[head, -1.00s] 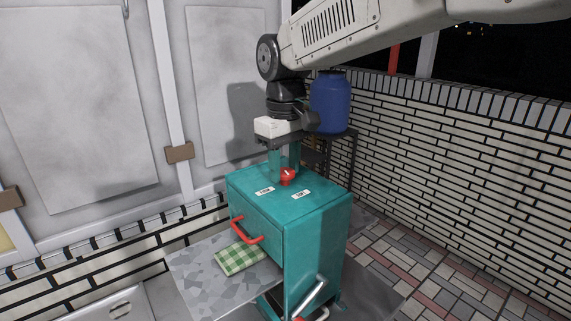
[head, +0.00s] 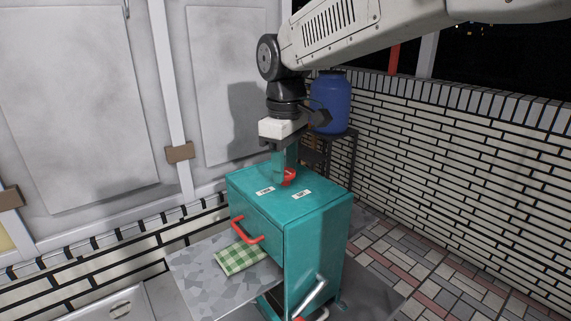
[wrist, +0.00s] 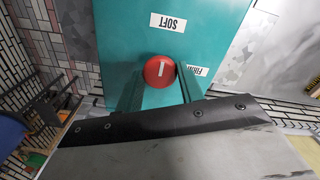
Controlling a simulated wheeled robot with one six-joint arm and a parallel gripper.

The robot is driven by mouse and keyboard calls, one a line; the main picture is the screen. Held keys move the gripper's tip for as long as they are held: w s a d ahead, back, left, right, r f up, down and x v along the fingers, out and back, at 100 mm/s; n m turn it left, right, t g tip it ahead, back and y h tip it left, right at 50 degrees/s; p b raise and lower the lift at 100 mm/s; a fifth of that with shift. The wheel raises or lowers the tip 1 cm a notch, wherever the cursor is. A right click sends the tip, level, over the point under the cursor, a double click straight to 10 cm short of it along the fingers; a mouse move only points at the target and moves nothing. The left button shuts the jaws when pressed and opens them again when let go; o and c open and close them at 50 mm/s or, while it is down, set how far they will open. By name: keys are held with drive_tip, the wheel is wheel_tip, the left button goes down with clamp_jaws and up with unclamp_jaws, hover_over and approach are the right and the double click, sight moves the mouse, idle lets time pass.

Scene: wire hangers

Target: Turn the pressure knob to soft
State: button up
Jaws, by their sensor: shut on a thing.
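The pressure knob (head: 291,176) is a round red knob on top of the teal cabinet (head: 318,212). My gripper (head: 284,175) reaches down over it, shut on it with a teal finger at each side. In the wrist view the knob (wrist: 160,71) shows a white line between the fingers (wrist: 160,86), roughly in line with the SOFT label (wrist: 167,22). The FIRM label (wrist: 197,71) is to the knob's right there. In the head view the FIRM label (head: 265,191) and SOFT label (head: 301,194) lie in front of the knob, and the fingers partly hide it.
A red handle (head: 248,233) is on the cabinet's front. A green checked cloth (head: 241,258) lies on a grey patterned surface (head: 205,283). A blue barrel (head: 331,103) stands on a dark stand behind my wrist. A brick wall (head: 470,140) is at right.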

sight(286, 170)
drive_tip(key=shift+r, duration=0.1)
drive_tip(key=o, duration=1)
drive_tip(key=shift+d, duration=0.1)
wheel_tip(286, 170, up, 8)
drive_tip(key=shift+w+f, duration=0.1)
